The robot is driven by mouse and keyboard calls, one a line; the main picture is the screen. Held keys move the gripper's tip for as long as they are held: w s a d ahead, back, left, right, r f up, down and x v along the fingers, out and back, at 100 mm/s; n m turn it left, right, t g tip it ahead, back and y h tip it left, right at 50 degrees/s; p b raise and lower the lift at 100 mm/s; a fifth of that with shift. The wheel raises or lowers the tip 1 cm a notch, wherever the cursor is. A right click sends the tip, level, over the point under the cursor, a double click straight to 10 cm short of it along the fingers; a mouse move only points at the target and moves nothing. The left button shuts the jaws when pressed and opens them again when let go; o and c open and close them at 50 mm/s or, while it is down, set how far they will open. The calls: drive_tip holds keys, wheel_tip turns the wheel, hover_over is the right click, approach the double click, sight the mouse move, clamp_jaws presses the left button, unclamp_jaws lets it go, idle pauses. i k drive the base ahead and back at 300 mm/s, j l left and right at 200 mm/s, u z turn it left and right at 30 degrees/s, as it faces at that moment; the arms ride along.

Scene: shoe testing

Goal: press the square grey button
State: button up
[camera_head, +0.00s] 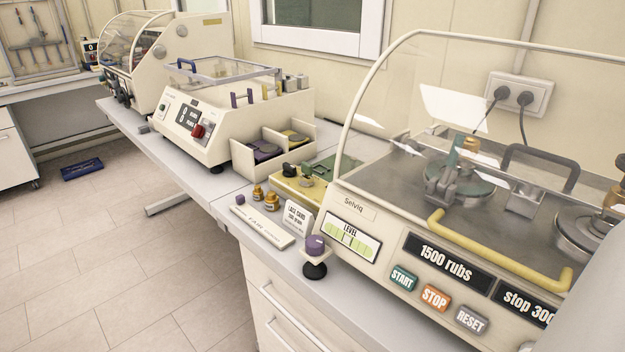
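The square grey button (471,319), marked RESET, is on the sloping front panel of the large cream machine (380,275) at the right. It is the rightmost of three buttons in a row. The green START button (403,278) and the orange STOP button (435,298) sit to its left. Nothing covers the grey button. A smooth pale grey shape at the lower right edge looks like part of my arm and hides the right end of the panel. My gripper is not in view.
A yellow handle (500,254) runs above the panel's displays. A clear curved cover rises over the machine. A card, small brass weights and a second machine (230,120) stand further left.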

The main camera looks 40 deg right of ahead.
sight(470, 319)
drive_tip(key=z, duration=1.1)
